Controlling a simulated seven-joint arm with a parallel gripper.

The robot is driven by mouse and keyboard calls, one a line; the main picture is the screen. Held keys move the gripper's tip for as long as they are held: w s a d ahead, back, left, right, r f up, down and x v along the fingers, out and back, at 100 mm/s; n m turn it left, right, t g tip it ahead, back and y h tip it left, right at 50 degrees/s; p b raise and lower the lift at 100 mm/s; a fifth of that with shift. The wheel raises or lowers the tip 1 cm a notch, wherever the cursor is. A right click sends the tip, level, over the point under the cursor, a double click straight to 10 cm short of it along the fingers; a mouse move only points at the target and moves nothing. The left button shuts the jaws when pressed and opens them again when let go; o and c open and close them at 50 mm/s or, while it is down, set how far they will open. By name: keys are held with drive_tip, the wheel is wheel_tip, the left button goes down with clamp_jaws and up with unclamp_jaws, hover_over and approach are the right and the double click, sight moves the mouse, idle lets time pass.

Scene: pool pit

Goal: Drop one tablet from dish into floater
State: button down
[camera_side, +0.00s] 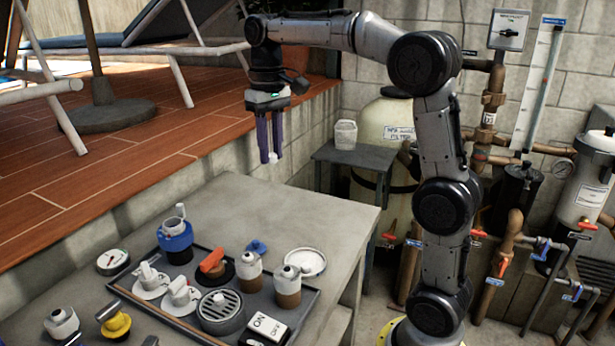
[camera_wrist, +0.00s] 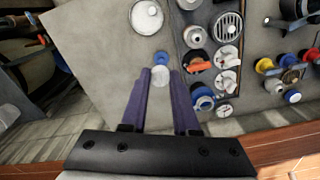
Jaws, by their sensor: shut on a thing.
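My gripper (camera_side: 268,158) is high above the grey table, pointing down, with its purple fingers shut on a white tablet (camera_side: 273,157). In the wrist view the tablet (camera_wrist: 161,77) shows as a pale disc between the fingertips (camera_wrist: 160,73). The round white dish (camera_side: 304,262) lies on the table beside the tray; in the wrist view the dish (camera_wrist: 146,17) is at the top, with a small pale piece in it. What looks like the floater (camera_side: 175,240), blue with a white top, stands at the tray's far left corner; it also shows in the wrist view (camera_wrist: 203,98).
The dark tray (camera_side: 305,304) holds several fittings, including an orange-handled valve (camera_side: 212,262), two brown-and-white bottles (camera_side: 287,287) and a round grille (camera_side: 220,308). A small blue piece (camera_side: 257,247) lies by the tray. The table's back (camera_side: 255,205) is clear.

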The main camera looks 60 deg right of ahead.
drive_tip(key=w+a+f+n, duration=0.1)
drive_tip(key=w+a+f, duration=0.15)
drive_tip(key=w, duration=0.65)
drive_tip(key=w+a+f, duration=0.1)
drive_tip(key=w+a, duration=0.2)
drive_tip(key=w, duration=0.6)
drive_tip(key=w+a+f, duration=0.2)
drive_tip(key=f, duration=0.3)
drive_tip(key=w+a+f, duration=0.2)
drive_tip(key=f, duration=0.4)
drive_tip(key=shift+w+f+n, duration=0.15)
drive_tip(key=shift+n, duration=0.25)
drive_tip(key=shift+a+f, duration=0.1)
drive_tip(key=shift+f, duration=0.3)
idle(1.3)
drive_tip(key=c, duration=0.6)
unclamp_jaws()
drive_tip(key=shift+r, duration=0.1)
drive_tip(key=shift+r, duration=3.4)
